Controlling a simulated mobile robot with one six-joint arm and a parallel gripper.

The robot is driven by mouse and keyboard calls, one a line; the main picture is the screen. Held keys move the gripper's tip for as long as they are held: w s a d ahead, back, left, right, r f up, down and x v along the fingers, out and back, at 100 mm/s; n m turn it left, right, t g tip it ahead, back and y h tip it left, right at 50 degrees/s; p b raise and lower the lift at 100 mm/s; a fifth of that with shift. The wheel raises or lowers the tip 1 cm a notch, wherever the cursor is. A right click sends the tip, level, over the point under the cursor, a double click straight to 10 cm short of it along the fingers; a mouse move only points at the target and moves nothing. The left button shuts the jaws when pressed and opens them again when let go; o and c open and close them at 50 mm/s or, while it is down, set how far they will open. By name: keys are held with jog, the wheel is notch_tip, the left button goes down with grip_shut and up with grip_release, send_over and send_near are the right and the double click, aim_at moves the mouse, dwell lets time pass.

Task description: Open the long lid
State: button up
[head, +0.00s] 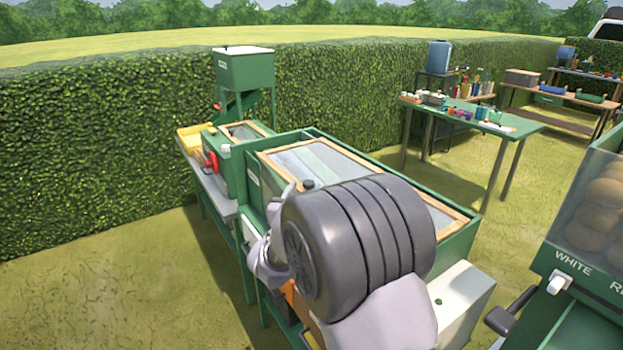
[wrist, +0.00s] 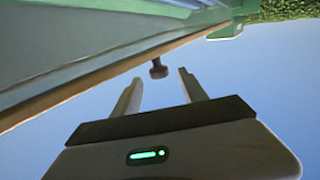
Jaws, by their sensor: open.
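The long lid (head: 318,160) is a wood-framed panel with a pale, see-through middle on a long green box. It looks shut in the head view, and my arm hides much of its near part. A dark round knob (head: 308,184) stands near the lid's left edge. In the wrist view the lid's wooden frame (wrist: 100,82) runs along the upper left, and the knob (wrist: 158,68) shows just beyond the fingertips. My gripper (wrist: 158,82) is open and empty, with the knob lined up between its fingers but apart from them. The head view hides the fingers behind my arm.
A green hopper (head: 245,70) stands on the machine at the back left. A green table (head: 470,116) with small items is at the back right. A green bin marked WHITE (head: 590,225) stands at the right. Grass lies open at the left.

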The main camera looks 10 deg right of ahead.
send_near(311, 177)
jog(key=w+d+r, duration=0.3)
jog(key=shift+w+r, duration=0.1)
jog(key=shift+w, duration=0.15)
jog(key=shift+a, duration=0.1)
grip_shut()
dwell(1.1)
